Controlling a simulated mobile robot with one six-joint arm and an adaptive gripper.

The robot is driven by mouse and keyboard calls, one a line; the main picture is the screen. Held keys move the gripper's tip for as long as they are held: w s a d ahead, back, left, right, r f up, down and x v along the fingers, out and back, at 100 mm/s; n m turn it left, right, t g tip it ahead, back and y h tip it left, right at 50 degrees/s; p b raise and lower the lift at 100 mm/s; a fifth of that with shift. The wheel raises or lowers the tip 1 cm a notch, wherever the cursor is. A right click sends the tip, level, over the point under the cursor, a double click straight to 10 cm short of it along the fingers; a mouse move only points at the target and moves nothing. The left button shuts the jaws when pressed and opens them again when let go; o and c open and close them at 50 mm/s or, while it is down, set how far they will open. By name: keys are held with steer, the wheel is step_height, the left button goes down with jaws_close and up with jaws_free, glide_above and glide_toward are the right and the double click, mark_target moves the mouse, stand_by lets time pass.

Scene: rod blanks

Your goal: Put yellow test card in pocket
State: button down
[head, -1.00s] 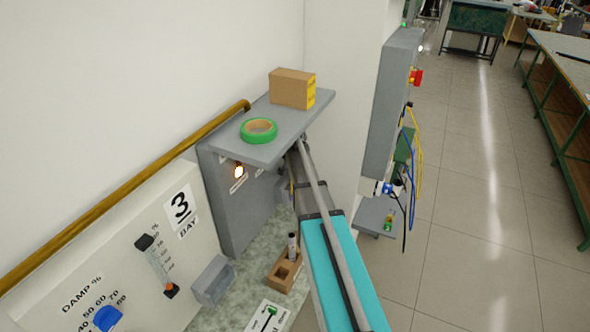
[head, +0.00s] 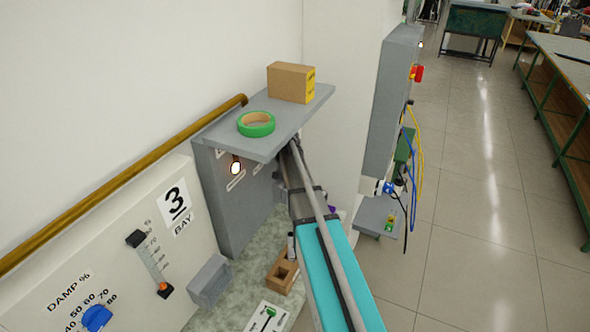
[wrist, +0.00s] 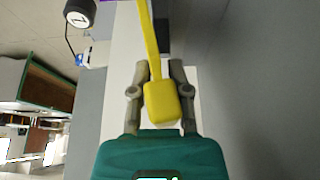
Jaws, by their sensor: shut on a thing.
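In the wrist view my gripper (wrist: 159,72) is shut on a yellow piece, which I take for the yellow test card (wrist: 162,103). It has a broad rounded end between the fingers and a narrow strip running away past the fingertips. In the head view my arm reaches under the grey shelf, and the gripper and card are hidden there. I cannot make out a pocket for certain. A small grey box (head: 209,280) is fixed low at the panel beside the bench.
The grey shelf (head: 283,128) above my arm carries a cardboard box (head: 290,83) and a green tape roll (head: 256,124). A wooden block (head: 281,274) stands on the bench beside my arm. A grey cabinet (head: 393,110) with hanging cables stands to the right.

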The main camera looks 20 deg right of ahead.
steer(key=shift+w+a, duration=0.2)
steer(key=c, duration=0.6)
jaws_free()
steer(key=shift+w+f, duration=0.15)
steer(key=shift+s, duration=0.2)
steer(key=p+v, duration=0.7)
steer(key=shift+r, duration=0.3)
